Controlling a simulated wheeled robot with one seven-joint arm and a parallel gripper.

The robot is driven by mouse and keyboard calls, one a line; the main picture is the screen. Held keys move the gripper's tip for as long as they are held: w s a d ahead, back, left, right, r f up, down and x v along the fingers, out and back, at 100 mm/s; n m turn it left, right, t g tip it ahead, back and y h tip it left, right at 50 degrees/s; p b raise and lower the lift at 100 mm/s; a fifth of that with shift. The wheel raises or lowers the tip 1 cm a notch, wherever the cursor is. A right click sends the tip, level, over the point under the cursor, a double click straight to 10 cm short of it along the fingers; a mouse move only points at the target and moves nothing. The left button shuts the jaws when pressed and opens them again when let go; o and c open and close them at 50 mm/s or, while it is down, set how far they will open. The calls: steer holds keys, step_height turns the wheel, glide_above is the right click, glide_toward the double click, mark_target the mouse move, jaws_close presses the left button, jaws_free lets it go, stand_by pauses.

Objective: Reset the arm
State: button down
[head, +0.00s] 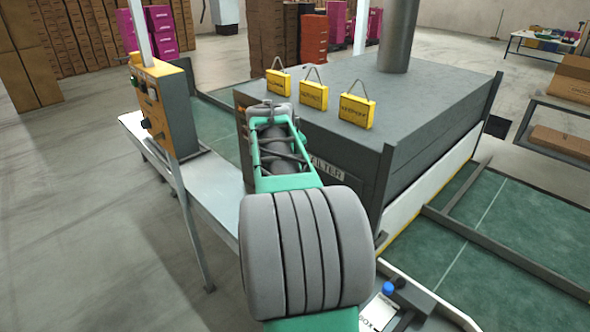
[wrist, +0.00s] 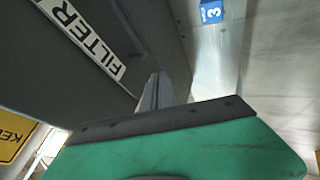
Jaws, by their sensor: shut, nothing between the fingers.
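My arm (head: 285,200) reaches up from the bottom middle of the head view, in front of the grey machine (head: 440,125). My gripper is hidden behind the arm in that view. In the wrist view my gripper (wrist: 155,90) shows its two narrow fingers together, shut and empty. The machine's dark side with a white FILTER sign (wrist: 82,40) is close beside the fingers on the left. No contact between fingers and machine can be made out.
Yellow tags (head: 357,111) hang on the machine. A yellow control box (head: 163,105) stands left of it beside a pale metal ledge (head: 215,205). Green conveyor belts (head: 520,225) run at right. Open floor (head: 85,235) lies left.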

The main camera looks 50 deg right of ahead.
steer(key=v, duration=0.6)
steer(key=s+a+f+m+g+y, duration=0.15)
steer(key=s+a+f, duration=0.25)
steer(key=a+f, duration=0.4)
steer(key=s+a+f+m+g+y, duration=0.1)
steer(key=s+a+f+m+y, duration=0.25)
steer(key=a+f, duration=0.4)
steer(key=s+a+n+t+y, duration=0.1)
steer(key=a+n, duration=0.6)
steer(key=a, duration=1.4)
steer(key=shift+s, duration=0.55)
steer(key=shift+a+t, duration=0.15)
steer(key=shift+t, duration=0.1)
